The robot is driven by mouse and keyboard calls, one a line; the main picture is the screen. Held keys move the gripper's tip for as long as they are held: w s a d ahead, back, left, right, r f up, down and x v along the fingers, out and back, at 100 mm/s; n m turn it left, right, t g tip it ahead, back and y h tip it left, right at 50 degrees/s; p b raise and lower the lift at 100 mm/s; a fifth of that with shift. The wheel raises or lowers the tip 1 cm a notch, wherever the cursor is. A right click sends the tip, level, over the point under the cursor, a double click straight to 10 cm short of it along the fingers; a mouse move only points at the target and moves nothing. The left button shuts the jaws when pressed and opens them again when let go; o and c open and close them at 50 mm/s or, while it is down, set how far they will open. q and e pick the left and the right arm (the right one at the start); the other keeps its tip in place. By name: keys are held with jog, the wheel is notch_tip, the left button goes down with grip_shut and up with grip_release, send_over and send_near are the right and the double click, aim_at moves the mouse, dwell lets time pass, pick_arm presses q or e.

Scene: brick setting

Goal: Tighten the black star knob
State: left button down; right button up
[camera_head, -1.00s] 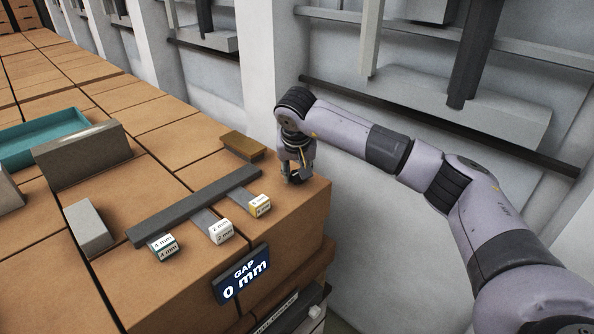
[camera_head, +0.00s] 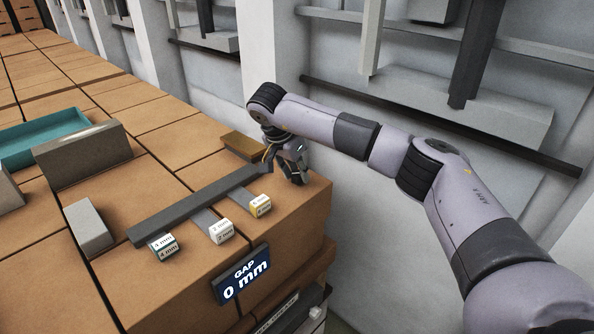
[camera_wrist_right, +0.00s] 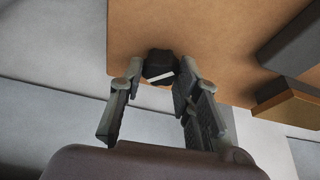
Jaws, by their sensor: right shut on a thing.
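The black star knob (camera_wrist_right: 157,64) sits at the brick's corner, with a white mark on it. In the right wrist view it lies between the two fingertips of my right gripper (camera_wrist_right: 160,73). My right gripper is shut on the knob. In the head view, my right gripper (camera_head: 297,172) reaches down to the corner of the orange-brown brick top (camera_head: 300,205); its fingers largely hide the knob there. My left gripper is not in view.
A dark grey bar (camera_head: 185,212) lies left of my gripper, with gauge blocks marked 4 mm (camera_head: 163,247) and 2 mm (camera_head: 221,231) and a yellow-edged one (camera_head: 260,206). A brown block (camera_head: 242,145) lies just behind. A teal tray (camera_head: 42,138) stands far left.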

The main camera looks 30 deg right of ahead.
jog(key=m+g, duration=0.1)
jog(key=m, duration=0.3)
jog(key=shift+w+r+m+g+h+p, duration=0.1)
jog(key=shift+w+m+g+h+p, duration=0.05)
jog(key=shift+m+g+h+p, duration=0.2)
jog(key=m+g, duration=0.1)
jog(key=m, duration=0.2)
jog(key=shift+w+m+g, duration=0.1)
jog(key=shift+m+g, duration=0.15)
jog(key=shift+m, duration=0.1)
jog(key=shift+m+g+y, duration=0.4)
jog(key=shift+m+y, duration=0.05)
jog(key=shift+m, duration=0.75)
jog(key=shift+w+m, duration=0.1)
jog(key=shift+m, duration=0.7)
jog(key=shift+m+g, duration=0.3)
jog(key=shift+m, duration=0.1)
jog(key=o, duration=1.1)
jog(key=shift+o, duration=0.2)
jog(key=shift+y, duration=0.3)
jog(key=shift+n, duration=0.4)
